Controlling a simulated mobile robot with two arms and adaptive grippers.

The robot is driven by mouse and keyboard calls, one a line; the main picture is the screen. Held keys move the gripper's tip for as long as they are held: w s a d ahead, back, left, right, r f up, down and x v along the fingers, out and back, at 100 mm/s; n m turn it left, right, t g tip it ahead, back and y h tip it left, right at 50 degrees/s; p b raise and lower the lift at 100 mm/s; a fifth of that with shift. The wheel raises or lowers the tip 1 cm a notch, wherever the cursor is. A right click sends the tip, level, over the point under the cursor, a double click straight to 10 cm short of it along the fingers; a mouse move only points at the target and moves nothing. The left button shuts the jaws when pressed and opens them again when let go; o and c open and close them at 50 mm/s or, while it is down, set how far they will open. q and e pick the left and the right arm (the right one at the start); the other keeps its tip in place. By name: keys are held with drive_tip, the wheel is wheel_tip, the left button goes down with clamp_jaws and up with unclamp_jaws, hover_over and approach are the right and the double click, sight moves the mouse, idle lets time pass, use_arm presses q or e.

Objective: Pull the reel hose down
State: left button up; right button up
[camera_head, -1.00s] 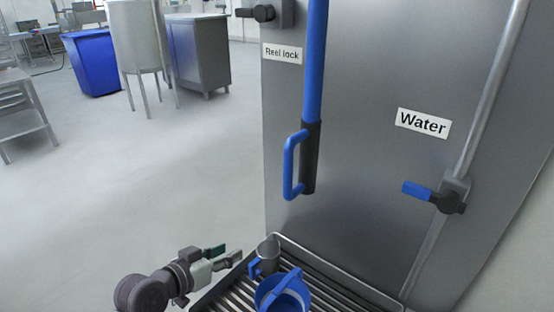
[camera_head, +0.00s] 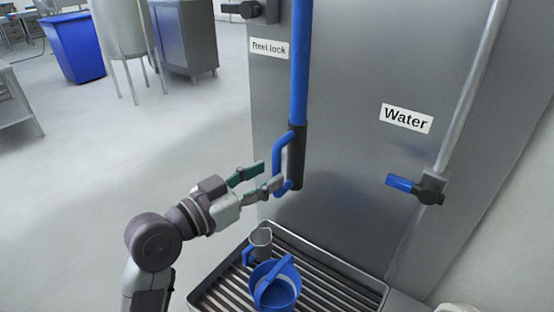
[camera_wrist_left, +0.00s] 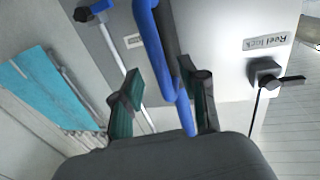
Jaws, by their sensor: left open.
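The blue reel hose (camera_head: 301,62) hangs down in front of the steel panel in the head view. Its lower end has a black sleeve (camera_head: 297,158) and a blue loop handle (camera_head: 279,160). My left gripper (camera_head: 268,176) is open at the handle's left side, with its fingertips close to it. In the left wrist view the blue hose and handle (camera_wrist_left: 150,40) pass between the two spread fingers of the left gripper (camera_wrist_left: 160,88). I cannot tell whether the fingers touch it. My right gripper is not in view.
A grated tray (camera_head: 330,262) below holds a metal jug (camera_head: 260,241) and a blue bucket (camera_head: 275,286). A blue water valve lever (camera_head: 400,183) is to the right. The reel lock (camera_head: 243,9) is at the upper left of the panel.

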sight(277, 169)
use_arm(q)
drive_tip(key=shift+p+x, duration=0.4)
drive_tip(key=shift+x, duration=1.45)
clamp_jaws()
